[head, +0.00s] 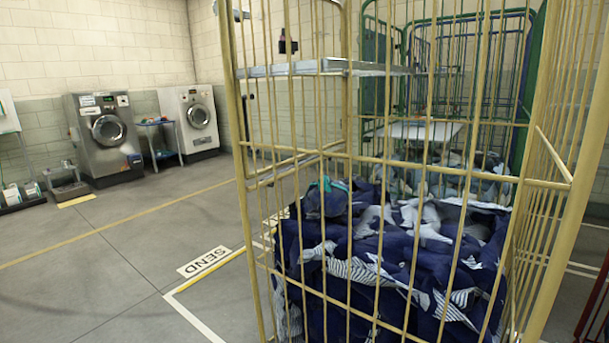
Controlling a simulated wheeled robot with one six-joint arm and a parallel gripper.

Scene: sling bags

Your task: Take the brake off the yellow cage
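The yellow cage (243,190) stands close in front, filling the right half of the head view. It is a tall frame of thin upright bars. Dark blue, white and striped cloth (345,290) is heaped inside its lower part. The cage's bottom edge, wheels and brake are below the picture and cannot be seen. My gripper does not show in this view.
Green and blue cages (522,100) stand behind the yellow one. A floor sign reading SEND (204,262) and a white floor line lie left of it. A steel washer (104,138) and a white washer (189,122) stand at the back wall. The left floor is open.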

